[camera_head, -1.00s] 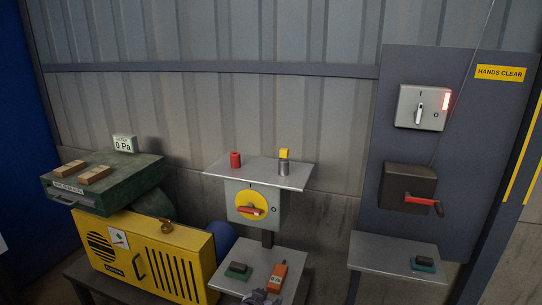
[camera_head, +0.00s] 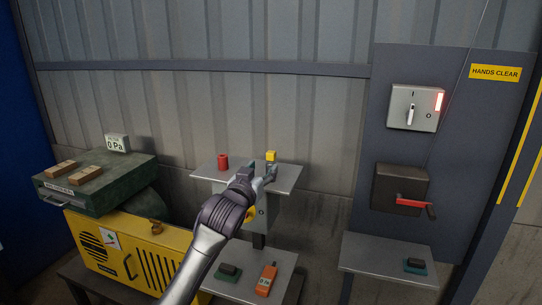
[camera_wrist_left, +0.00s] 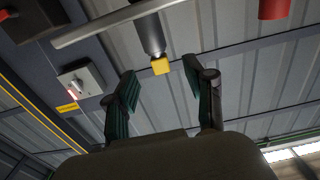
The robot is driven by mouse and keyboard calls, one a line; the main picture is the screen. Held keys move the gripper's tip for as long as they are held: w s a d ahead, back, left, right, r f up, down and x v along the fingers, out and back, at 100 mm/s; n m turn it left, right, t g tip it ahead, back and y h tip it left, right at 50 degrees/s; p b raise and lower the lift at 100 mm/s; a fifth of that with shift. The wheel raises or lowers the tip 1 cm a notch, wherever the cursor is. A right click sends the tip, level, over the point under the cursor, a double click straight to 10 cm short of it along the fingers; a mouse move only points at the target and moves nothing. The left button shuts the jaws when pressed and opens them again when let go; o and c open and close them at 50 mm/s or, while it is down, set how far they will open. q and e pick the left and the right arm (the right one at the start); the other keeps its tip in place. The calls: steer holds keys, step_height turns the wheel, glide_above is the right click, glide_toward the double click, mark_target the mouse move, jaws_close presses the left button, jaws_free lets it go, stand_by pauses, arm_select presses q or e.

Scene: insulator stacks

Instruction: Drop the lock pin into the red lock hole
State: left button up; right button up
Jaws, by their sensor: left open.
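The yellow block (camera_head: 271,155), seemingly the head of the lock pin, sits on a grey cylinder at the right of the small upper shelf (camera_head: 215,170). A red cylinder (camera_head: 223,162), seemingly the red lock hole, stands upright at the shelf's left; its opening cannot be made out. My left gripper (camera_head: 264,174) is open and empty, in front of the grey cylinder, which it mostly hides. In the left wrist view, tilted over, the yellow block (camera_wrist_left: 160,67) and grey cylinder (camera_wrist_left: 150,35) appear between the open fingers, apart from them. The red cylinder (camera_wrist_left: 273,9) is at the top right.
A yellow rotary switch (camera_head: 251,213) under the shelf is mostly behind my arm. A lower shelf holds an orange meter (camera_head: 266,280) and a dark green block (camera_head: 228,272). A panel (camera_head: 465,130) with switches stands right. A yellow machine (camera_head: 130,255) is at left.

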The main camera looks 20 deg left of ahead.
mark_target(270, 160)
arm_select(q)
steer(key=shift+w, duration=0.4)
steer(key=w, duration=0.1)
steer(key=w+p, duration=0.1)
steer(key=w, duration=0.1)
steer(key=w+p, duration=0.1)
steer(key=shift+w+d+r, duration=0.2)
steer(key=shift+r, duration=0.1)
steer(key=shift+w+f+p, duration=0.15)
steer(key=shift+w+p, duration=0.2)
steer(key=shift+w, duration=0.1)
jaws_close()
